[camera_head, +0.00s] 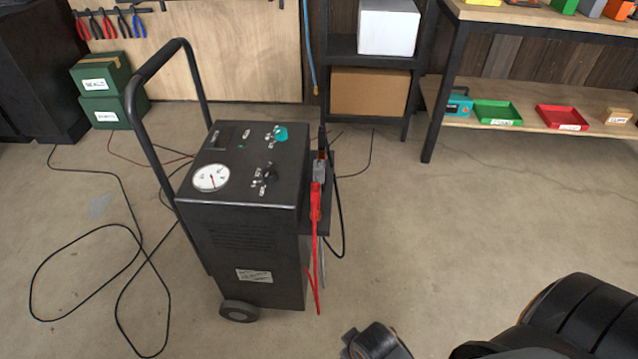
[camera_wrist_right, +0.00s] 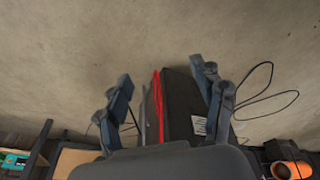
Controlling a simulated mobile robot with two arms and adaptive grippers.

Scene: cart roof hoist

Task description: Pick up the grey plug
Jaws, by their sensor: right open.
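A dark wheeled cart (camera_head: 250,225) stands in the middle of the head view. On its right side is a small ledge with a red clamp (camera_head: 316,200) and a small grey piece (camera_head: 319,171) just above it. This piece may be the grey plug, but it is too small to be sure. In the right wrist view my right gripper (camera_wrist_right: 163,88) is open. The cart (camera_wrist_right: 182,105) and a red strip (camera_wrist_right: 158,105) show between its fingers, farther off. I see nothing held. No grey plug can be made out there. My left gripper is not in view.
A black cable (camera_head: 95,230) loops on the floor left of the cart. Green boxes (camera_head: 103,90) stand behind it. A shelf (camera_head: 530,118) with red and green trays is at the back right.

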